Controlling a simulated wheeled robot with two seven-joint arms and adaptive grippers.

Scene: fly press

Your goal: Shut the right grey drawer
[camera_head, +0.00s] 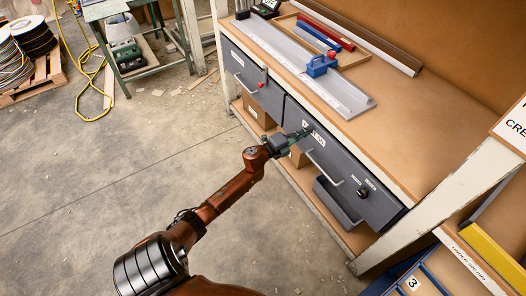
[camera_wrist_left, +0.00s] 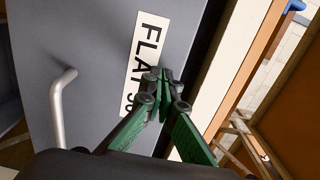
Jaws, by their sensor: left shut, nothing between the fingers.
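The right grey drawer (camera_head: 345,170) is under the wooden bench top. It has a bar handle (camera_head: 325,168), a dark round knob and white labels. My left gripper (camera_head: 305,131) is at the left part of its front, close to the upper edge. In the left wrist view the gripper (camera_wrist_left: 166,75) is shut and empty, its green fingertips over the "FLAT" label (camera_wrist_left: 148,50) on the drawer front (camera_wrist_left: 90,50). I cannot tell whether the tips touch it. A dark strip lies between the drawer's upper edge and the pale bench edge. My right gripper is out of view.
The left grey drawer (camera_head: 250,82) with a red-marked handle is beside it. A grey bin (camera_head: 337,203) and cardboard boxes sit on the shelf below. A metal fixture with a blue block (camera_head: 321,66) lies on the bench.

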